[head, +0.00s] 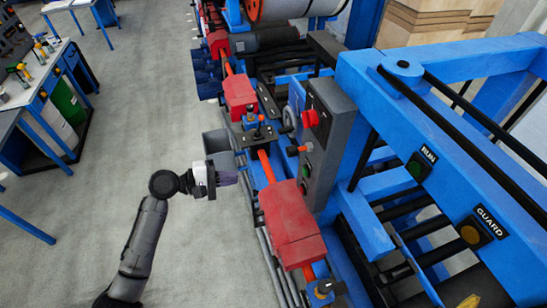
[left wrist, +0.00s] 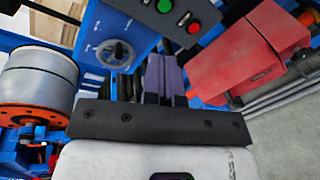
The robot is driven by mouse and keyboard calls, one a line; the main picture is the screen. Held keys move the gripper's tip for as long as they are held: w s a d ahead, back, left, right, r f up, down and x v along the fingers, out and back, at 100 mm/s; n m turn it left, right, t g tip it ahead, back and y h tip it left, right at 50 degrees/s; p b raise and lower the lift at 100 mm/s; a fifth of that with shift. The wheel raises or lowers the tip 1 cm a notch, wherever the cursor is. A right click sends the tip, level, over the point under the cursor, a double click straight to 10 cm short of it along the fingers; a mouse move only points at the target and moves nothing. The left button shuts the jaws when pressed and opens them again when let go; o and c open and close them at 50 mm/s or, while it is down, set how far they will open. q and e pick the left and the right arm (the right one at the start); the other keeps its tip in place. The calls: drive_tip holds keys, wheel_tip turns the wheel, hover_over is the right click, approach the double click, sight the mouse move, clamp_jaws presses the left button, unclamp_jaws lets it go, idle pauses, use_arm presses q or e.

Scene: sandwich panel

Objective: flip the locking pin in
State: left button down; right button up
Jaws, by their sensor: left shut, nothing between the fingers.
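I cannot tell for sure which part is the locking pin. A small black and blue knobbed fitting (head: 258,133) stands on a dark plate on the rail between two red blocks in the head view. My left gripper (head: 238,172) has purple fingers, closed together with nothing between them. It is to the left of the rail, below and left of that fitting, and looks apart from it. In the left wrist view the closed fingers (left wrist: 165,80) point toward the blue machine. My right gripper is not in view.
Red blocks (head: 292,225) sit along the orange rail. A dark control box (head: 328,135) with a red button stands right of it, by a grey handwheel (head: 289,119). A grey bin (head: 217,145) is just above my gripper.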

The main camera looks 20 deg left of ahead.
use_arm(q)
drive_tip(key=shift+w+a+r+n+t+h, duration=0.1)
drive_tip(key=shift+r+n+t+h, duration=0.35)
drive_tip(key=shift+n, duration=1.7)
drive_tip(key=shift+w+a+r+n+t+h, duration=0.1)
drive_tip(key=shift+r+n+t, duration=0.4)
drive_tip(key=shift+n, duration=1.6)
drive_tip(key=shift+w+r+n+t+h, duration=0.2)
drive_tip(key=shift+r+n, duration=0.5)
drive_tip(key=shift+n, duration=1.45)
drive_tip(key=shift+s, duration=0.2)
drive_tip(key=p, duration=0.3)
approach(288, 153)
drive_tip(key=shift+x, duration=3.7)
drive_tip(key=shift+w+a+f, duration=0.1)
drive_tip(key=shift+w, duration=0.05)
